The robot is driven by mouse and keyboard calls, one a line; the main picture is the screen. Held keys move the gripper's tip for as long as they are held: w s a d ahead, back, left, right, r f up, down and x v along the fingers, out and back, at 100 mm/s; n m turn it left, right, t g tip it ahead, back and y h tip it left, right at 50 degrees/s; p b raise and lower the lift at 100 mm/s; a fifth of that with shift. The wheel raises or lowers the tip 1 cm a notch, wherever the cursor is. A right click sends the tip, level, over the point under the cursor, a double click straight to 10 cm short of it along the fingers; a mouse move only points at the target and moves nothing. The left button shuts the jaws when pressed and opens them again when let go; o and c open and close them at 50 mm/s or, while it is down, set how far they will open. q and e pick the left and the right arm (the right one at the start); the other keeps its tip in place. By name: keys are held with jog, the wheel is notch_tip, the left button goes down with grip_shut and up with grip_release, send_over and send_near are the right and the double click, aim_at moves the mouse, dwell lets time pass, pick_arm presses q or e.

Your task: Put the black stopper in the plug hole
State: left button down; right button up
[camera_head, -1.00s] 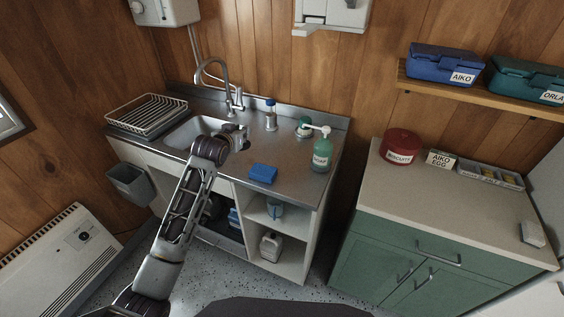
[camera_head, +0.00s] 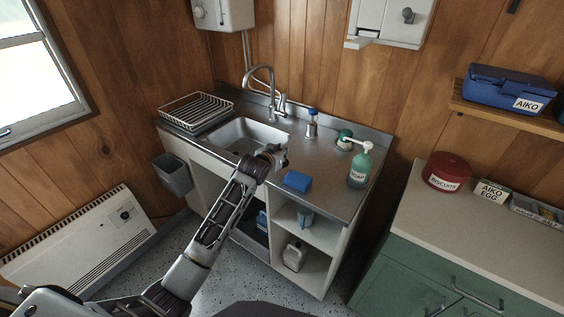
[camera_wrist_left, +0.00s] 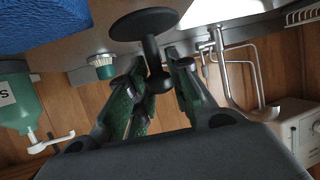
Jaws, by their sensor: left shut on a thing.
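In the left wrist view, my left gripper (camera_wrist_left: 158,78) is shut on the black stopper (camera_wrist_left: 145,24). Its fingers hold the knob end, and the wide round disc points away from them. In the head view, my left gripper (camera_head: 279,155) is over the front right edge of the steel sink (camera_head: 238,127). The stopper is too small and hidden there to make out. The plug hole cannot be made out in the basin, part of which is behind my arm. My right gripper is in neither view.
A blue sponge (camera_head: 297,181) lies on the counter just right of the gripper. A green soap bottle (camera_head: 359,170) and a brush with a blue top (camera_head: 312,122) stand further right and back. The tap (camera_head: 272,85) arches over the sink's back. A wire dish rack (camera_head: 195,109) stands left.

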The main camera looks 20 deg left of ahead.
pick_arm(q)
jog(key=shift+f, duration=0.25)
jog(key=shift+f, duration=1.9)
jog(key=shift+f, duration=0.1)
jog(key=c, duration=1.3)
grip_release()
jog(key=shift+s, duration=0.1)
jog(key=v, duration=1.2)
